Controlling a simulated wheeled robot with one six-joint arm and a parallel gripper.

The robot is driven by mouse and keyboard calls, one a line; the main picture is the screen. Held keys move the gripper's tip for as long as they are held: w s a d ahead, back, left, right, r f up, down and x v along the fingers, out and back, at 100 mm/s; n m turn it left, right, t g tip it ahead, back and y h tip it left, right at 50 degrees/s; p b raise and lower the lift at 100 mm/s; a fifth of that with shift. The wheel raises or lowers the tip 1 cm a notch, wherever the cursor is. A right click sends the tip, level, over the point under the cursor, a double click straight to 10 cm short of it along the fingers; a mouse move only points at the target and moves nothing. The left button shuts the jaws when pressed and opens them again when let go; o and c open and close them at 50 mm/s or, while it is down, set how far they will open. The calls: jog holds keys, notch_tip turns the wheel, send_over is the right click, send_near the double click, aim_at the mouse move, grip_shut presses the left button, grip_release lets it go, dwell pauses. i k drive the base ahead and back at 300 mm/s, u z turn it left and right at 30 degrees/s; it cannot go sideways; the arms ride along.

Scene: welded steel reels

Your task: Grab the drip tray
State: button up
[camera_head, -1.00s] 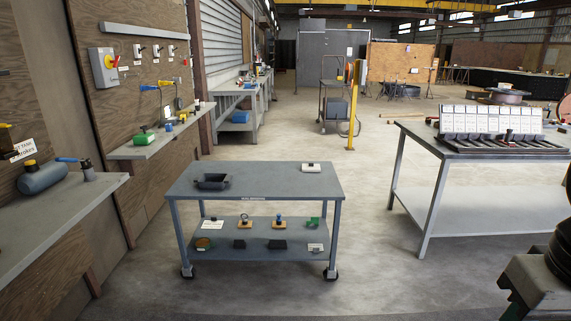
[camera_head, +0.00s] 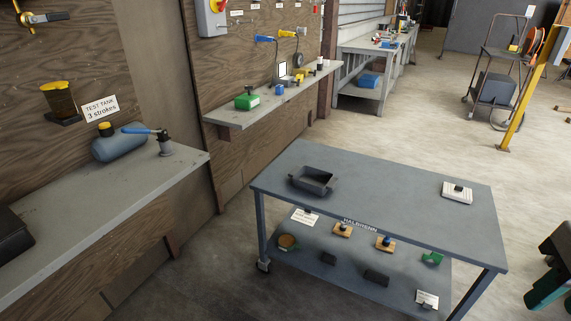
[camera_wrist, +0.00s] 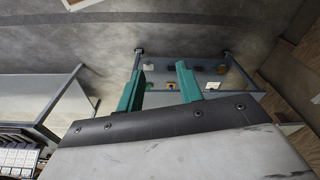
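The drip tray appears to be the dark, shallow, open-topped tray (camera_head: 313,180) on the top of the grey wheeled cart (camera_head: 410,200), near its left end. It looks empty. My gripper (camera_wrist: 161,70) shows two green fingers spread apart in the wrist view, with nothing between them. The gripper is away from the tray. In the wrist view, I cannot make out the tray; the cart's small items show beyond the fingers.
A wall bench (camera_head: 90,225) with a blue tank (camera_head: 119,147) and a narrow shelf (camera_head: 285,95) stand left. Open floor lies behind the cart.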

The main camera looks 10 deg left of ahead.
aim_at(315, 181)
jog(key=u, duration=0.35)
jog(key=i, duration=1.5)
jog(key=u, duration=0.35)
